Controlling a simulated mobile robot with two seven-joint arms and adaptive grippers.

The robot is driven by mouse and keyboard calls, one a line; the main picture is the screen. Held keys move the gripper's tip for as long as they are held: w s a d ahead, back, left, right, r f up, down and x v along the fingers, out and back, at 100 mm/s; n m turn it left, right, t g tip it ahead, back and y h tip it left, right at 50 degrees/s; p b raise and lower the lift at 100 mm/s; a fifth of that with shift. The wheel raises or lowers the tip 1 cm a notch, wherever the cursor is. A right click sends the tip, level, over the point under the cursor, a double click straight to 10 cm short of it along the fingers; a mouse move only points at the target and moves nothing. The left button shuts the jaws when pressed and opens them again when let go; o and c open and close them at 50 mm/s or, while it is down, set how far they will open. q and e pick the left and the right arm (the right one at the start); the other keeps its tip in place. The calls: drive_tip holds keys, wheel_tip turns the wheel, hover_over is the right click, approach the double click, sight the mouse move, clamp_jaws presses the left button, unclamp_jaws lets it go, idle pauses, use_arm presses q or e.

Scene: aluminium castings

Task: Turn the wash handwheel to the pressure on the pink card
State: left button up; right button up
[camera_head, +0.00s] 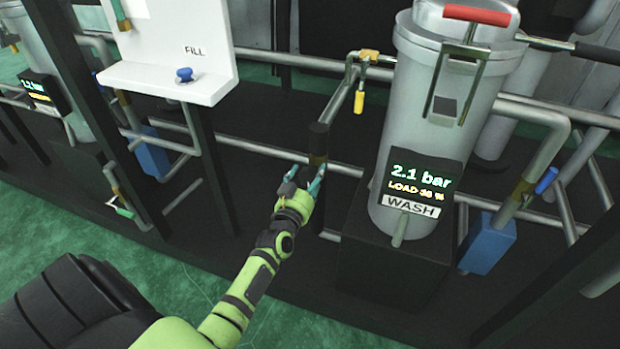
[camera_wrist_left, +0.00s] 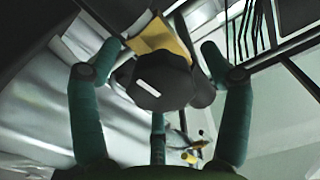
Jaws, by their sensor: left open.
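The wash display (camera_head: 420,180) on the tall grey tank reads 2.1 bar, LOAD 38 %, above a WASH label (camera_head: 410,207). In the left wrist view a dark lobed handwheel (camera_wrist_left: 155,85) with a white mark sits in front of a brass-yellow body. My left gripper (camera_head: 303,180) is open at the pipework left of the tank. Its teal fingers stand on both sides of the handwheel in the wrist view, and I cannot tell whether they touch it. In the head view the gripper mostly hides the handwheel. I see no pink card and no right gripper.
A red-handled lever (camera_head: 477,15) tops the tank. A yellow-handled valve (camera_head: 359,102) hangs from the pipe left of it. A white FILL panel (camera_head: 195,75) with a blue knob (camera_head: 184,75) stands at upper left. Blue boxes (camera_head: 487,245) and horizontal pipes surround the tank.

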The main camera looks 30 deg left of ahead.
use_arm(q)
drive_tip(key=shift+s, duration=0.1)
drive_tip(key=c, duration=1.2)
drive_tip(key=shift+o, duration=0.2)
drive_tip(key=shift+f+n+p, duration=0.15)
drive_tip(key=shift+n+p, duration=0.15)
drive_tip(key=shift+n, duration=0.1)
use_arm(e)
drive_tip(key=shift+w+f, duration=0.15)
drive_tip(key=shift+f, duration=0.05)
use_arm(q)
drive_tip(key=o, duration=1.2)
drive_tip(key=shift+c, duration=0.2)
